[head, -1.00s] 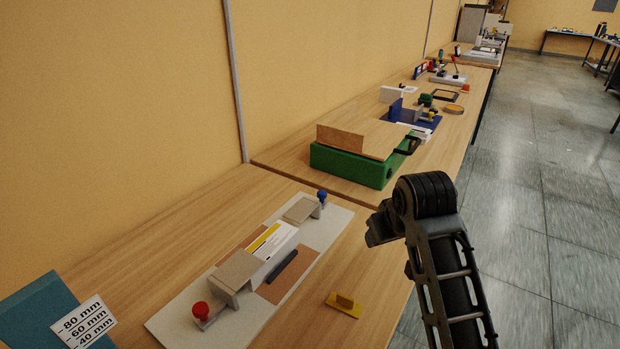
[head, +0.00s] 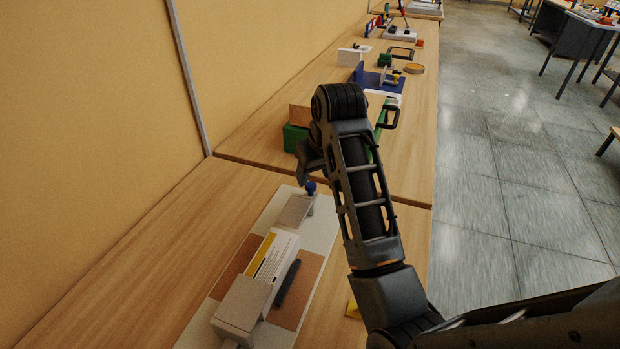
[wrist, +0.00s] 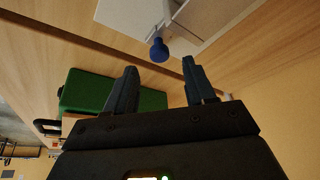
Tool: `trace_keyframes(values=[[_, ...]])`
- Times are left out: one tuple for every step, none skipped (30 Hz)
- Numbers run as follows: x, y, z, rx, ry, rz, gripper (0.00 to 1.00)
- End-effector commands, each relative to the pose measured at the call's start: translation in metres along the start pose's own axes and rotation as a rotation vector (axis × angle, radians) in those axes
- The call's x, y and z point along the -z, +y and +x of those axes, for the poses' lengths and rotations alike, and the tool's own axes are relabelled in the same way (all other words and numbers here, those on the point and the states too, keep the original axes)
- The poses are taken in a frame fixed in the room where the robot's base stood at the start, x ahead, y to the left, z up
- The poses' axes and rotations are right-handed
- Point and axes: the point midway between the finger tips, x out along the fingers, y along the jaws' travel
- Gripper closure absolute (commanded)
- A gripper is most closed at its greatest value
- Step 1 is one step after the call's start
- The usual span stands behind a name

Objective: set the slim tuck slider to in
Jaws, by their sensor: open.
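A pale board (head: 322,228) on the bench carries two grey sliding covers, one at each end of a white and yellow printed piece (head: 272,254). The smaller far cover (head: 295,209) has a blue knob (head: 311,187); the nearer cover (head: 245,303) is larger. No label tells which is the slim tuck slider. In the wrist view my gripper (wrist: 160,68) is open and empty. The blue knob (wrist: 159,50) shows between and slightly beyond its fingertips, with no clear contact. In the head view my arm hides most of the gripper.
A dark bar (head: 287,283) lies beside the printed piece. A green box (wrist: 108,92) stands on the bench beyond the board, partly behind my arm. A blue fixture (head: 368,76) and other items stand farther along. A yellow piece (head: 352,309) lies at right.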

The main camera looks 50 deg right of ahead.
Motion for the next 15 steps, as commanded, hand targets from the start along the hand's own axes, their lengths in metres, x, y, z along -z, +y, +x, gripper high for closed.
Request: trace_keyframes(values=[[-0.001, 0.000, 0.008, 0.000, -0.004, -0.001, 0.46], [-0.001, 0.000, 0.013, 0.000, -0.003, -0.001, 0.46], [-0.001, 0.000, 0.018, 0.000, -0.003, 0.000, 0.46], [-0.001, 0.000, 0.022, 0.000, -0.003, 0.000, 0.46], [-0.001, 0.000, 0.025, 0.000, -0.002, 0.000, 0.46], [-0.001, 0.000, 0.029, 0.000, -0.002, 0.001, 0.46], [-0.001, 0.000, 0.032, 0.000, -0.002, 0.001, 0.46], [-0.001, 0.000, 0.034, 0.000, -0.001, 0.001, 0.46], [-0.001, 0.000, 0.037, 0.000, -0.001, 0.001, 0.46], [-0.001, 0.000, 0.038, 0.000, 0.000, 0.001, 0.46], [-0.001, 0.000, 0.039, 0.000, 0.000, 0.001, 0.46], [0.000, 0.000, 0.040, 0.000, 0.000, 0.001, 0.46], [0.000, 0.000, 0.040, 0.000, 0.000, 0.001, 0.46], [0.000, 0.000, 0.041, 0.000, 0.001, 0.001, 0.46], [0.000, 0.000, 0.041, -0.001, 0.001, 0.001, 0.46]])
